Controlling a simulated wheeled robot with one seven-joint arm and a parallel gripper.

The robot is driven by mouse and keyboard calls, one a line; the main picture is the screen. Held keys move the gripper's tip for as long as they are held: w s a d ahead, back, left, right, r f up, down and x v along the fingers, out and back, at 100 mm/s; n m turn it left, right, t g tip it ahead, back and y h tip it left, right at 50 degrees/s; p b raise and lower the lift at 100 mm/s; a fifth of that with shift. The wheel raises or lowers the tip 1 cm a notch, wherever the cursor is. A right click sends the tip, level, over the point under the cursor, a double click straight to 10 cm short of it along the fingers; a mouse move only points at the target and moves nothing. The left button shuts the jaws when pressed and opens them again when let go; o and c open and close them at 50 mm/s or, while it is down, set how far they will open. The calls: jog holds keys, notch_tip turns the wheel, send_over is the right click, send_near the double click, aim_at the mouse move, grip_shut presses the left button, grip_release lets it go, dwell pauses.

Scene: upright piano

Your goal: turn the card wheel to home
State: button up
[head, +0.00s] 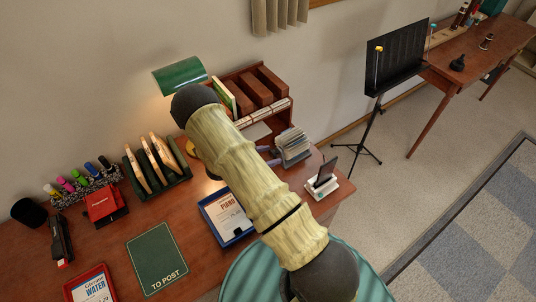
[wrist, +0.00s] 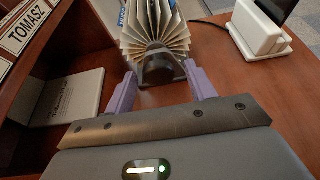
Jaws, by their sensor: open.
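The card wheel (head: 293,146) is a rotary file of pale fanned cards on the desk's right part. In the wrist view the card wheel (wrist: 155,30) stands ahead, its cards spread like a fan above a dark rounded support (wrist: 158,68). My gripper (wrist: 159,72) is open, with its two purple fingers either side of the near, lower part of the wheel; I cannot tell if they touch it. In the head view my gripper (head: 268,157) is partly hidden by my arm, just left of the wheel. No card lettering is readable.
A white stand with a dark device (head: 323,184) is close on the wheel's right. A wooden shelf (head: 262,92) rises behind, and a pale pad (wrist: 72,97) lies left of my gripper. A blue tray (head: 208,207) and green folder (head: 157,258) lie on the desk (head: 110,240).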

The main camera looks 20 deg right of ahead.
jog(key=shift+d, duration=0.1)
jog(key=c, duration=1)
jog(key=shift+o, duration=0.2)
jog(key=shift+w+n+g+h+b, duration=0.1)
jog(key=shift+n+g+h+b, duration=0.3)
jog(key=shift+n+g, duration=1.15)
jog(key=shift+n+t, duration=0.25)
jog(key=o, duration=1)
jog(key=shift+c, duration=0.2)
